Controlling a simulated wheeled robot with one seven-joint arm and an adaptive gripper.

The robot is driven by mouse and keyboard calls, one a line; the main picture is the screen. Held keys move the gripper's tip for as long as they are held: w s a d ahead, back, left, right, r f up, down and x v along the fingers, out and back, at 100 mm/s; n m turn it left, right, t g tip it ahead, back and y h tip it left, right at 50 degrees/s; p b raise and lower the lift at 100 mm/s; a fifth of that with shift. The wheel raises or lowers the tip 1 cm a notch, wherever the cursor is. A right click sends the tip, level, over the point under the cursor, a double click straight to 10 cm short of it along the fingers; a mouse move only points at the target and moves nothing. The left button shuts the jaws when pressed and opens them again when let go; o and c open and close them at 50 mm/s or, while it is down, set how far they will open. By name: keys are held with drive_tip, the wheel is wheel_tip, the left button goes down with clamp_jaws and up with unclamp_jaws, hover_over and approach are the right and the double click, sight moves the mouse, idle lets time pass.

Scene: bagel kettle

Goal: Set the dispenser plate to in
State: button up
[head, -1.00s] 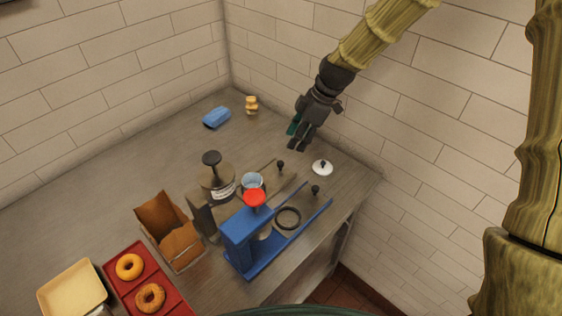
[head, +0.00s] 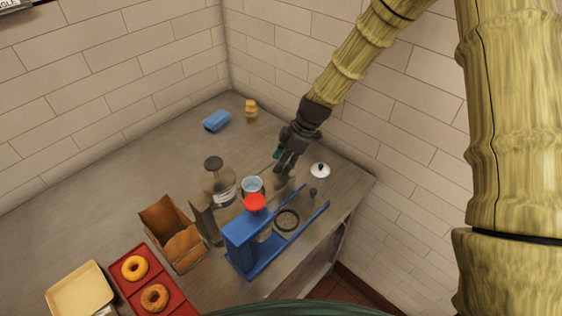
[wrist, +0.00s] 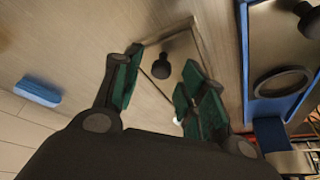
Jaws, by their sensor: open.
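The dispenser (head: 206,216) is a grey stand with a clear, black-topped jar (head: 219,184). Its flat metal plate sticks out toward the back right, mostly hidden behind my gripper (head: 284,171) in the head view. In the wrist view the plate (wrist: 184,48) lies between rails, and its black knob (wrist: 161,67) shows in the gap between my green-padded fingers. My gripper is open, just above the plate's outer end. I cannot tell whether a finger touches the knob.
A blue press (head: 243,238) with a red top and a dark ring (head: 287,220) stands in front. A clear cup (head: 252,185) is beside it. A white lid (head: 320,170) lies to the right. A brown box (head: 172,235) and red tray (head: 128,287) with bagels are left. The back counter is mostly clear.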

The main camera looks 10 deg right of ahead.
drive_tip(key=shift+x, duration=0.75)
clamp_jaws()
